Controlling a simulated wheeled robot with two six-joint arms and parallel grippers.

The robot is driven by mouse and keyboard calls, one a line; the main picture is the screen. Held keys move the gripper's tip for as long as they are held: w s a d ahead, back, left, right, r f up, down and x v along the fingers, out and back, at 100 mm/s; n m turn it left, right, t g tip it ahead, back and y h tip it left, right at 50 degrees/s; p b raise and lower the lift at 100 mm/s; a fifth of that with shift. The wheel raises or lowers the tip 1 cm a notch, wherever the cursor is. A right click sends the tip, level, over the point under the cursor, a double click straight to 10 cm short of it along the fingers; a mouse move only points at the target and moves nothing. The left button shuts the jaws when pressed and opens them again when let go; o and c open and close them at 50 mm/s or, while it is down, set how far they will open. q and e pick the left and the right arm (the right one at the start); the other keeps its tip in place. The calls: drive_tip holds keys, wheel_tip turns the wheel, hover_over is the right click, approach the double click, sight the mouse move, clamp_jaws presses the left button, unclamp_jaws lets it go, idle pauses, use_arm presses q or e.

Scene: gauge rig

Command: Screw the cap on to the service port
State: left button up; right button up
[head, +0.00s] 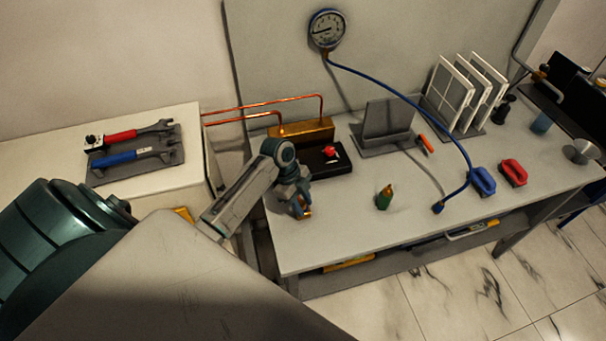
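My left gripper (304,211) hangs over the left front part of the workbench, in front of the black block. A small brass-coloured piece shows at its fingertips. The view is too small to tell whether this is a cap held in the fingers, or how far the fingers are apart. A brass block (306,131) with copper pipes stands at the back left of the bench. A black block (322,160) with a red part (330,152) on top sits in front of it. I cannot clearly make out the service port. My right gripper is out of view.
A green bottle with an orange top (384,198) stands mid-bench. A blue hose (434,113) runs from the wall gauge (327,29) to the bench. Blue (483,182) and red (513,172) handled items lie right. Wrenches (134,148) lie on the left cabinet. The front middle is mostly clear.

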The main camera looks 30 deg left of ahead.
use_arm(q)
drive_tip(key=o, duration=0.5)
drive_tip(key=shift+a, duration=0.1)
drive_tip(key=shift+o, duration=0.3)
drive_tip(key=shift+r, duration=0.1)
drive_tip(key=shift+r, duration=0.1)
